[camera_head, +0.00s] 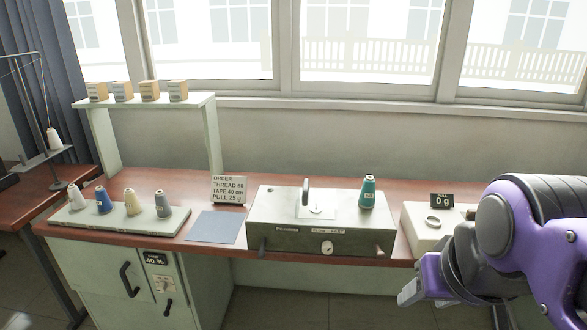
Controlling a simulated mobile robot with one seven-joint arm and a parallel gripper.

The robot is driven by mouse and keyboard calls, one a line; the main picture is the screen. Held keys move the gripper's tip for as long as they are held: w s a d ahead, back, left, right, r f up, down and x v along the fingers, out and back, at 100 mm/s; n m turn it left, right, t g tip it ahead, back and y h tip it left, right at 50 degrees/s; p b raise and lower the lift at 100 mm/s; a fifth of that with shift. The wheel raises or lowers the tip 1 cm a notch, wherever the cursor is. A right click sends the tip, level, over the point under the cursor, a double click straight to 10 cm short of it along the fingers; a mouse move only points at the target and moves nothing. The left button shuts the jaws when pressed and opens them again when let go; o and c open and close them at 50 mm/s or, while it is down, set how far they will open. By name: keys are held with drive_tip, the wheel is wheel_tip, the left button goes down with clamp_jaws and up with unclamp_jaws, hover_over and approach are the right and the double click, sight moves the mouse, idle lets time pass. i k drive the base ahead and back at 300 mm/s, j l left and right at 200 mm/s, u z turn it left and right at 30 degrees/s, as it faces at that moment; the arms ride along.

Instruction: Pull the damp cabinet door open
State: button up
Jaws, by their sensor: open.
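The damp cabinet (92,268) is a pale grey-green cabinet under the left end of the brown table. Its door has a black bar handle (130,279) and looks closed. To the right of the handle is a narrow panel with a black display (155,258) reading 40 %, a small dial and a small dark knob (167,304). The cabinet's lower part is cut off by the picture edge. My gripper (412,292) is at the right, in front of the table edge, far from the handle. It is open, and nothing shows between its fingers.
Thread cones stand on a grey tray (75,222) above the cabinet. A green box (290,240) with a teal cone and a white scale (410,222) reading 0 g stand farther right. Floor space (290,308) shows between cabinet and arm. Another table (45,203) stands left.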

sight(110, 270)
drive_tip(key=u, duration=1.6)
